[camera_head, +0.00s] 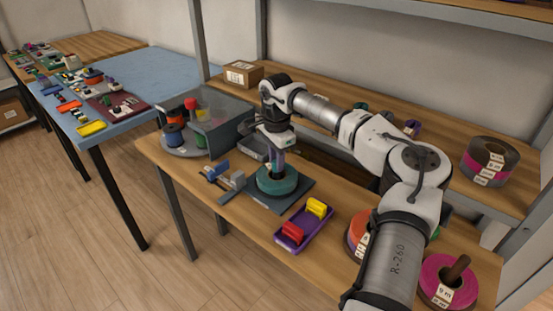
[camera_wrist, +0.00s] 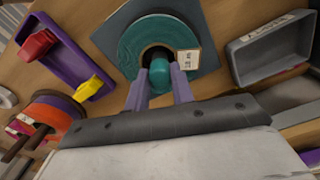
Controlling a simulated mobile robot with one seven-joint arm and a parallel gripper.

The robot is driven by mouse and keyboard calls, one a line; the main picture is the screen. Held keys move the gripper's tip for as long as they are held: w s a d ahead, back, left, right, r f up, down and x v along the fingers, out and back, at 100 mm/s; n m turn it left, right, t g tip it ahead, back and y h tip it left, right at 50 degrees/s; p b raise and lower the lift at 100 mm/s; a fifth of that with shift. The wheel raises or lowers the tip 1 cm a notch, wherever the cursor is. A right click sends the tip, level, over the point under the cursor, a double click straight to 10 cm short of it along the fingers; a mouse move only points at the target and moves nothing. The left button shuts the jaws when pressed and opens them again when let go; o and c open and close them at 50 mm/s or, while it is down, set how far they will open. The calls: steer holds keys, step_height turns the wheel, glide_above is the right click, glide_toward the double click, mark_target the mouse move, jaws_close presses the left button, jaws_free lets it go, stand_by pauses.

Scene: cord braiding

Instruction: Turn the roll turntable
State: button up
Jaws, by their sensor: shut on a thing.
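A teal roll (camera_head: 278,185) with a pale label lies flat on a dark square base (camera_head: 299,197) on the wooden bench; I take this to be the roll turntable. In the wrist view the roll (camera_wrist: 133,45) and base (camera_wrist: 108,38) sit ahead of my fingers. A teal knob (camera_wrist: 160,75) stands at the roll's open centre. My gripper (camera_head: 278,163) points down over the roll, its two fingers one on each side of the knob, shut on it. In the head view the knob is hidden by the fingers.
A purple tray (camera_head: 304,235) with a red and a yellow block stands in front. A blue-grey clamp tool (camera_head: 216,172) lies left of the base. A grey open box (camera_wrist: 243,62) is beside it. A magenta roll (camera_head: 433,282) sits far right.

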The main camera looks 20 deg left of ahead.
steer(key=shift+m, duration=3.4)
steer(key=shift+m+b, duration=0.45)
steer(key=shift+m, duration=2.85)
steer(key=shift+m+b, duration=0.45)
steer(key=shift+m, duration=2.95)
steer(key=shift+m+b, duration=0.45)
steer(key=shift+m, duration=2.25)
steer(key=shift+m, duration=0.6)
steer(key=o, duration=1)
